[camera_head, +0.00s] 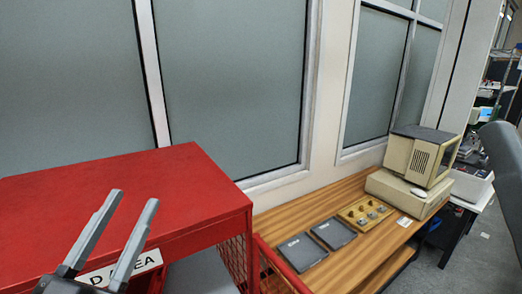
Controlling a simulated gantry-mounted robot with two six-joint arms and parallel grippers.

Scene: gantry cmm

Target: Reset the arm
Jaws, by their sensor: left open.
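My left gripper (129,213) is at the lower left of the head view. Its two grey fingers point up and are spread apart, with nothing between them. It shows in front of the red cabinet (190,178) and partly covers a white label (142,264) on it. My right gripper is not in view. A large grey rounded shape (505,165) at the right edge may be part of my own arm, but I cannot tell.
A wooden bench (345,268) stands right of the red cabinet. It holds two dark flat boxes (302,252), a wooden tray (350,218) with small metal parts, and an old beige computer (415,165). Frosted windows (230,80) line the wall behind. Shelving (508,85) shows at far right.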

